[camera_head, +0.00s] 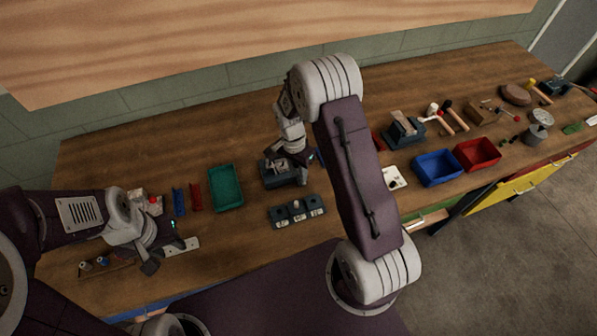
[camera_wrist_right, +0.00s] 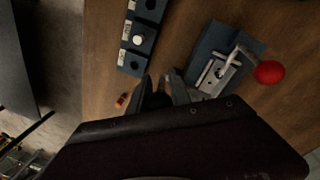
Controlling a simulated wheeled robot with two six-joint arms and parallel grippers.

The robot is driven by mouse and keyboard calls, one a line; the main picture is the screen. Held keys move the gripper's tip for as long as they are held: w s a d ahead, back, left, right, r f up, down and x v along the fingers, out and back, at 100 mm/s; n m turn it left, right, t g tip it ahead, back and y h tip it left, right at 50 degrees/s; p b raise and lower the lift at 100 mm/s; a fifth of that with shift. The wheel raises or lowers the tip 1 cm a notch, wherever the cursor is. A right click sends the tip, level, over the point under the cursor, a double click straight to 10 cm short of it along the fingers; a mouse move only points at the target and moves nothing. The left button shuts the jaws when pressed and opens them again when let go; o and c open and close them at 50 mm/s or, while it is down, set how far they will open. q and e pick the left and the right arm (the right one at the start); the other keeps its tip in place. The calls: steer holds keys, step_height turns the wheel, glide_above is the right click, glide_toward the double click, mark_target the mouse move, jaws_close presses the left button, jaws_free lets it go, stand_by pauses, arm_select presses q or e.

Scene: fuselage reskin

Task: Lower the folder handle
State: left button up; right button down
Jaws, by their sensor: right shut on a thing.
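The folder (camera_wrist_right: 222,62) is a dark blue-grey block with a metal bracket and a lever, in the right wrist view. Its handle ends in a red ball (camera_wrist_right: 269,72) out to the right side, with no finger touching it. In the head view the folder (camera_head: 280,176) is partly hidden by my right gripper (camera_head: 297,160), which is above it. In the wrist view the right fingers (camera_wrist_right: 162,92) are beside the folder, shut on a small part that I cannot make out. My left gripper (camera_head: 167,250) is open over the table's left side, near a pale metal strip (camera_head: 184,246).
A dark block with several sockets (camera_head: 297,211) stands in front of the folder. A green tray (camera_head: 226,187) is to its left. Blue (camera_head: 437,168) and red (camera_head: 477,154) bins and tools lie to the right. Bare wood lies behind the green tray.

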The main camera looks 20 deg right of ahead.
stand_by(0.7)
steer(key=shift+d+r+y+p, duration=0.15)
steer(key=shift+d+y+p, duration=0.15)
steer(key=shift+d+y, duration=1)
steer(key=shift+y, duration=0.2)
steer(key=shift+s+d+f+y+b, duration=0.1)
steer(key=shift+d+f+y+b, duration=0.25)
steer(key=shift+d+y+b, duration=0.6)
steer(key=shift+s+d+f+y+b, duration=0.1)
steer(key=shift+d+f+y+b, duration=0.25)
steer(key=shift+d+y+b, duration=0.6)
steer(key=shift+d+f+y+b, duration=0.35)
steer(key=shift+d+y+b, duration=0.25)
steer(key=shift+y, duration=0.7)
steer(key=shift+d, duration=0.15)
